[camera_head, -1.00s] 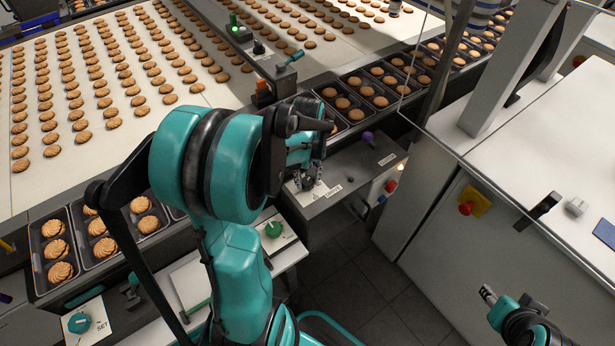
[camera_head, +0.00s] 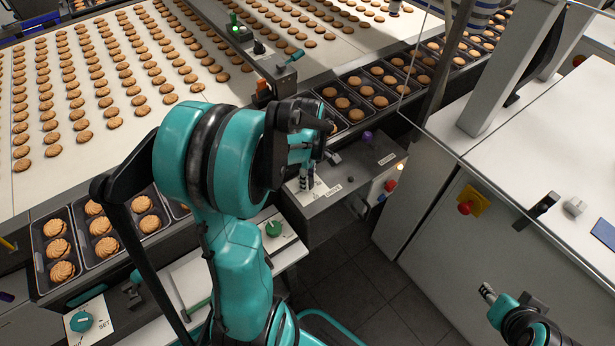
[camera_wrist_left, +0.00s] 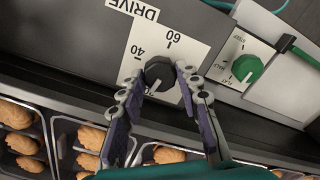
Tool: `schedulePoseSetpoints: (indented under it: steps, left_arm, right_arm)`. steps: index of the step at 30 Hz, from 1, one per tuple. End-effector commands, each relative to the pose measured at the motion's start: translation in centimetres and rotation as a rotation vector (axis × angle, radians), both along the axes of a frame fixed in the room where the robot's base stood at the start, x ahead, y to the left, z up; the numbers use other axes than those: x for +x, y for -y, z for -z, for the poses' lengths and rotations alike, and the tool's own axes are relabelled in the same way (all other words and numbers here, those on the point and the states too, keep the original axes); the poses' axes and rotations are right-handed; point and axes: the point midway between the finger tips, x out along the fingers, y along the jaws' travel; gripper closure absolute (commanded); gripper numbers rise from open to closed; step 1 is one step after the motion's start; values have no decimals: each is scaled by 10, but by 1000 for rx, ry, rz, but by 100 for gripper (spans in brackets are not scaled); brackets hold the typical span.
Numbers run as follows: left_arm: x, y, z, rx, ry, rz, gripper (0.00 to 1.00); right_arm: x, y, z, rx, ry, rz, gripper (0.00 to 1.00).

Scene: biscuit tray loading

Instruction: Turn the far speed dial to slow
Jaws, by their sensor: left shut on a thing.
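The dark round dial (camera_wrist_left: 160,72) sits on a white plate marked DRIVE, with 40 and 60 printed around it, in the left wrist view. My left gripper (camera_wrist_left: 159,80) has its fingers on either side of this dial and is shut on it. In the head view my left gripper (camera_head: 307,178) reaches down onto the same plate, and the arm and fingers hide the dial there. My right gripper (camera_head: 487,292) is at the lower right, away from the panels; its finger opening is too small to judge.
A green dial (camera_head: 274,229) is on a nearer plate, and another green dial (camera_head: 80,322) is at the lower left. A purple knob (camera_head: 367,136) stands beyond my left gripper. Trays of biscuits (camera_head: 357,97) line the belt edge. A red button (camera_head: 465,208) is on the right cabinet.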

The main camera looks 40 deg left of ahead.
Motion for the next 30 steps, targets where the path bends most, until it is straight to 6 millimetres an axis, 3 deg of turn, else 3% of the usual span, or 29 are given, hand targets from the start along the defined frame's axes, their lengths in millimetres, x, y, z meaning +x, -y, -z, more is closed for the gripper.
schedulePoseSetpoints:
  steps: [12,28,29,30]
  left_arm:
    - [0,1,0,-1,-1,-178,96]
    - [0,1,0,-1,-1,-201,96]
    - [0,0,0,-1,-1,-200,62]
    - [0,0,0,-1,-1,-200,51]
  right_arm:
    - [0,0,-1,0,0,0,60]
    - [0,0,-1,0,0,0,60]
    - [0,0,-1,0,0,0,60]
    - [0,0,-1,0,0,0,60]
